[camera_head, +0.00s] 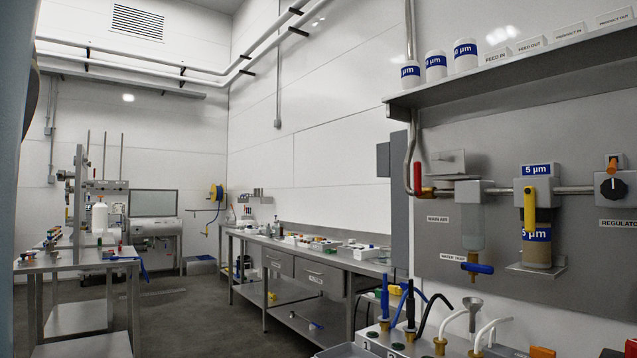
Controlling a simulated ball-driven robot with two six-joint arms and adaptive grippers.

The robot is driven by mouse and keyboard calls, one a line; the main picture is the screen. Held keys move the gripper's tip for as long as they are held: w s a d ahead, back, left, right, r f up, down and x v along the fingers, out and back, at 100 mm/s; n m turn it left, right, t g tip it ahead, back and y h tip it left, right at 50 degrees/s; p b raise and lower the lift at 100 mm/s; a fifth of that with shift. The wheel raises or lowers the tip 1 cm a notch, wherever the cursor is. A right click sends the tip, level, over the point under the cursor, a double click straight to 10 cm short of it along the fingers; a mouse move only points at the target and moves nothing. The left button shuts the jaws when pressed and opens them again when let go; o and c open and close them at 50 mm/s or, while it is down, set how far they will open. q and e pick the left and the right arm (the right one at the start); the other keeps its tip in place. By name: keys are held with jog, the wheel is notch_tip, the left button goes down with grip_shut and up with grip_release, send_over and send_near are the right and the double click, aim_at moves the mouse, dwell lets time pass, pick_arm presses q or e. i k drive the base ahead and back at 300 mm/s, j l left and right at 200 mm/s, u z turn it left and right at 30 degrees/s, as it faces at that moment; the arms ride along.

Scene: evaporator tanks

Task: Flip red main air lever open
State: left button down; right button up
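The red main air lever (417,178) stands upright on a brass valve (424,192) at the left end of the wall panel's air line. A "MAIN AIR" label (437,219) sits just below it. The metal pipe (407,140) comes down beside the lever and bends right into the valve. The lever points up, across the horizontal run of pipe (580,190). Nothing touches the lever. Neither of my grippers shows in the head view.
Right of the lever are a water trap (470,230) with a blue handle (478,268), a filter with a yellow lever (530,210), and a regulator knob (611,189). A shelf (520,90) juts out above. Hoses and a funnel (472,305) stand below.

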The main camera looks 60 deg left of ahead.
aim_at(417, 170)
jog(key=u, duration=1.2)
